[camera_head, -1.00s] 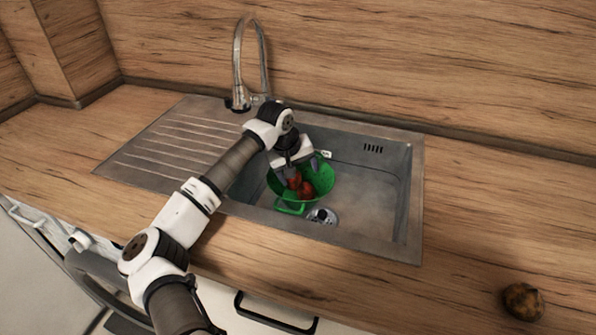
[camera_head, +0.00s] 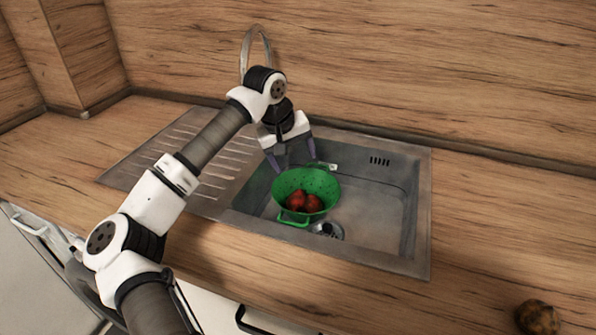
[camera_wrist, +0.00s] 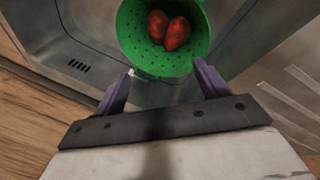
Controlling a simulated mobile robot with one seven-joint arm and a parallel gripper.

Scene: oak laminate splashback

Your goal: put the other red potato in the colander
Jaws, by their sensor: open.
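Two red potatoes (camera_head: 304,202) lie side by side in the bottom of the green colander (camera_head: 322,184). The colander stands in the sink basin. In the wrist view the red potatoes (camera_wrist: 168,30) touch each other inside the colander (camera_wrist: 140,50). My gripper (camera_head: 294,167) is open and empty, above and behind the colander's back rim. In the wrist view its two fingertips (camera_wrist: 163,82) are spread apart near the colander's rim, with nothing between them.
The steel sink (camera_head: 385,215) has a drainboard (camera_head: 185,155) on its left and a tap (camera_head: 256,45) behind it, partly hidden by my arm. A brown potato (camera_head: 537,317) lies on the wooden counter (camera_head: 500,240) at the front right. The counter between is clear.

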